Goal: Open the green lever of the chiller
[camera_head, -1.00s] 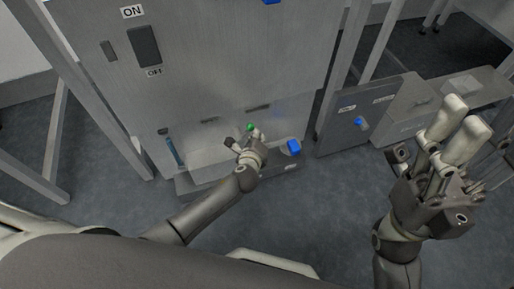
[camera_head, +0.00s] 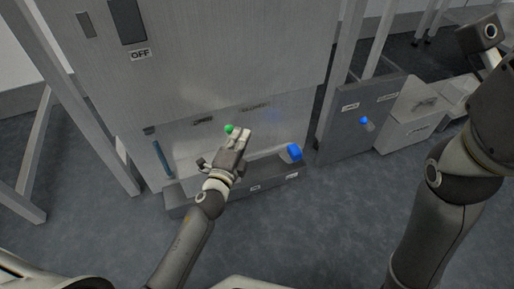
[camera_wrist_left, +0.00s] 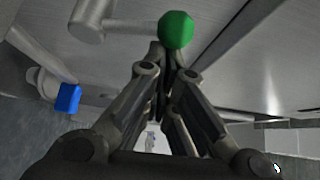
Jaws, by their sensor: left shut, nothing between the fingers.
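The chiller (camera_head: 225,60) is a large grey metal cabinet in the head view. Its green lever knob (camera_head: 229,129) is low on its front. In the left wrist view the green knob (camera_wrist_left: 176,30) is just beyond the fingertips, on a grey arm. My left gripper (camera_head: 241,134) is shut and empty, with its fingertips right beside the knob; I cannot tell whether they touch. In the wrist view its fingers (camera_wrist_left: 168,62) converge just below the knob. Part of my right gripper (camera_head: 482,34) shows at the top right; its fingers are cut off.
A blue knob (camera_head: 294,152) is right of the green one; it also shows in the wrist view (camera_wrist_left: 68,98). A smaller grey cabinet (camera_head: 350,138) with a blue handle (camera_head: 364,121) stands to the right. A dark switch (camera_head: 126,20) is above an OFF label. Floor in front is clear.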

